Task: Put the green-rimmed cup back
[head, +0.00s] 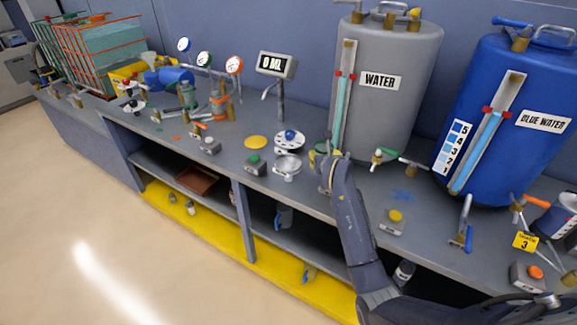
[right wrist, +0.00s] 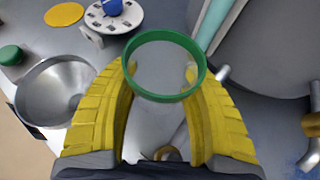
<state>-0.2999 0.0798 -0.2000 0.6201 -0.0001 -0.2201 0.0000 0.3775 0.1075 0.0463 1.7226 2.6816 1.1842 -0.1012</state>
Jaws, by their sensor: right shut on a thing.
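The green-rimmed cup (right wrist: 165,96) is between the yellow fingers of my right gripper (right wrist: 160,80) in the right wrist view. The fingers are shut on its sides, and I look down into its open top. In the head view the right gripper (head: 325,162) is over the bench in front of the grey water tank. Only a bit of the cup's green rim (head: 321,146) shows there, beyond the fingers. I cannot tell whether the cup's base touches the bench. My left gripper is not in view.
A steel bowl (head: 287,166) and a white dial with a blue knob (head: 289,140) stand just left of the gripper. A yellow disc (head: 255,143) lies farther left, near a green button (head: 255,161). The water tank (head: 385,90) and its tap (head: 380,157) are close behind and right.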

